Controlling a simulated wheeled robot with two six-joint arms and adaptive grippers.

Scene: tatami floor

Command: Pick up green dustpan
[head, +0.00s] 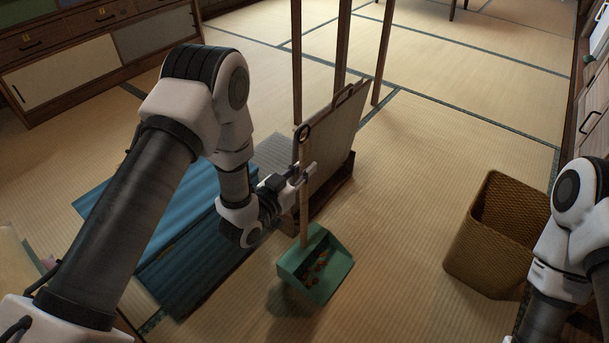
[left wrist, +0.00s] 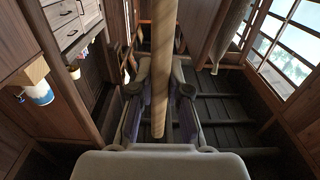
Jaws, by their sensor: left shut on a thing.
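The green dustpan (head: 328,283) has a long pale wooden handle with a dark ring at its top. Several small brown bits lie in its pan. My left gripper (head: 304,174) is shut on the handle, below the ring. The pan hangs below it with a shadow at its lower left, so it seems a little above the floor. In the left wrist view, the handle (left wrist: 162,60) runs between the fingers of my left gripper (left wrist: 160,95); the pan does not show there. My right arm is at the right edge of the head view, its gripper out of frame.
A wooden-framed panel (head: 335,135) stands close behind the handle, near wooden legs (head: 383,50). A blue folded mat (head: 160,262) lies under my left arm. A woven basket (head: 472,245) stands at the right. Tatami between dustpan and basket is clear. A cabinet (head: 65,70) stands at back left.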

